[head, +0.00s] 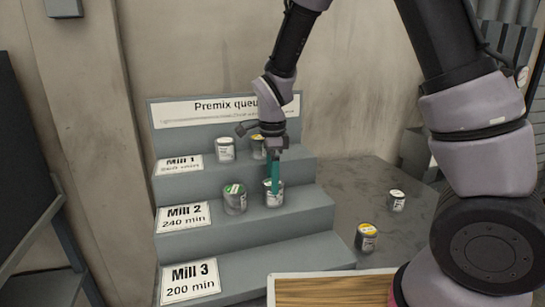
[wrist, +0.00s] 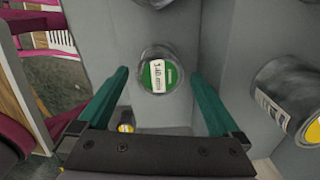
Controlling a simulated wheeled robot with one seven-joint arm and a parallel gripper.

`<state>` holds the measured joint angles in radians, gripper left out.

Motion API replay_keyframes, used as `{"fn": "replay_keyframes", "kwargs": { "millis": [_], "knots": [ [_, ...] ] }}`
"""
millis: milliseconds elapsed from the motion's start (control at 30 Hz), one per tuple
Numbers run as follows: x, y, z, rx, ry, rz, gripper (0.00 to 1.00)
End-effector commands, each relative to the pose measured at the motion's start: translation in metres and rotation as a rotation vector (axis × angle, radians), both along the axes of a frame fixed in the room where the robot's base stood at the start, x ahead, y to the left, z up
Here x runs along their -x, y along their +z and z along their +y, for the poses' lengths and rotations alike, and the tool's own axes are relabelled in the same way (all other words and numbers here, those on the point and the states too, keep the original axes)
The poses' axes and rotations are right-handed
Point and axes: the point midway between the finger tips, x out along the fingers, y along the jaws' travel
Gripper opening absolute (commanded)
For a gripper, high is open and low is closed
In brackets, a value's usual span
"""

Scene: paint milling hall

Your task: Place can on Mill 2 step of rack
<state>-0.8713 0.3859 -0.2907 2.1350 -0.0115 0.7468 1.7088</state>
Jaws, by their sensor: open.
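The grey stepped rack (head: 300,222) has a Mill 2 step marked by a label (head: 184,217) reading 240 min. Two grey cans stand on that step: a green-topped can (head: 234,199) nearer the label, and another can (head: 273,198) to its right. My gripper (head: 275,184) points down at the right-hand can, its teal fingers partly covering it. In the wrist view my gripper (wrist: 160,76) is open, with a finger either side of a can with a green and white lid (wrist: 158,77). I cannot tell whether the fingers touch it.
The Mill 1 step above holds a white-labelled can (head: 225,149) and a yellow-marked can (head: 258,147). The Mill 3 step (head: 275,255) looks bare. A yellow-topped can (head: 366,238) and a white-topped can (head: 397,201) stand on the dark surface to the right.

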Motion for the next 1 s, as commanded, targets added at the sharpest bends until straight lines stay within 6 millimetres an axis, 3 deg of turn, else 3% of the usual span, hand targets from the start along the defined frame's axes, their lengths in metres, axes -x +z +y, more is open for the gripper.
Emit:
{"fn": "replay_keyframes", "kwargs": {
  "millis": [100,333,500,733,867,1000],
  "knots": [
    [-0.001,0.029,0.001,-0.005,0.0,-0.004,1.0],
    [0.0,0.074,0.0,-0.003,0.0,-0.003,1.0],
    [0.0,0.093,0.0,-0.001,-0.001,-0.001,1.0],
    [0.0,0.099,-0.003,-0.004,0.005,-0.002,1.0],
    [-0.001,0.117,-0.022,-0.048,0.057,-0.019,1.0],
    [0.003,0.153,-0.063,-0.125,0.195,-0.085,1.0]
  ]
}}
